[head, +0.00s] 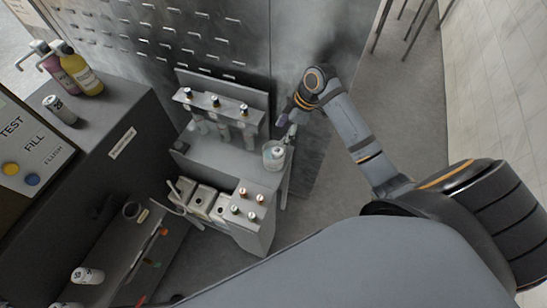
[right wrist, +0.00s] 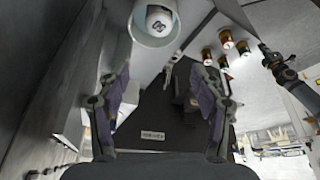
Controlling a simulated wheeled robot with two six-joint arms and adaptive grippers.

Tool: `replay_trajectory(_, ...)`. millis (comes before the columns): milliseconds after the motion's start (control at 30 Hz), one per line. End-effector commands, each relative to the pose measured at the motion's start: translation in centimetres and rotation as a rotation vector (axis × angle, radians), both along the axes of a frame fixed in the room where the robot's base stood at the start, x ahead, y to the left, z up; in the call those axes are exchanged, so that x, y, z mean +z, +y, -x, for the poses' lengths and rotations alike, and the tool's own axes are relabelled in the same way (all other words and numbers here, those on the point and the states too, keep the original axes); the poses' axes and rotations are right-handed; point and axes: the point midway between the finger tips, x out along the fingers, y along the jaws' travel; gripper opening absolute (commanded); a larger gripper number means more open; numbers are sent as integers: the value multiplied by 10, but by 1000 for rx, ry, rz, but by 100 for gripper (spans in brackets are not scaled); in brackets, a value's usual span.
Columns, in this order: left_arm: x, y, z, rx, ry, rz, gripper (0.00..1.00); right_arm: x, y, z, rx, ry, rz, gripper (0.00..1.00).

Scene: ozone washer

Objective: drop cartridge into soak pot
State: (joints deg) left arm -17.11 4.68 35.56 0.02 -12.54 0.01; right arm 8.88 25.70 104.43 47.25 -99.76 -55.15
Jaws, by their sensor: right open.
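The soak pot (head: 274,162) is a pale, round open vessel at the right end of the grey bench in the head view. In the right wrist view the soak pot (right wrist: 146,40) is at the top, with a white cartridge (right wrist: 159,20) with dark marks inside its rim. My right gripper (head: 288,118) is just beyond the pot in the head view. In the right wrist view the right gripper (right wrist: 160,88) has its fingers wide apart with nothing between them. My left gripper is not in view.
Copper-topped vials (head: 247,203) and square tubs (head: 202,199) are in front.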

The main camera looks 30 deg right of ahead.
Motion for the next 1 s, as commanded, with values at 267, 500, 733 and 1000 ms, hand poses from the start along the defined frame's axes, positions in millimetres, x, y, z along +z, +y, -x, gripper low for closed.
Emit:
replay_trajectory(267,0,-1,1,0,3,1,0,62,-25,9,0,-4,7,66)
replay_trajectory(500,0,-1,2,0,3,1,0,88,-34,14,1,-1,1,66)
replay_trajectory(733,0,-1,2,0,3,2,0,89,-34,14,0,-1,0,66)
replay_trajectory(1000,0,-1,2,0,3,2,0,89,-34,14,1,-2,0,66)
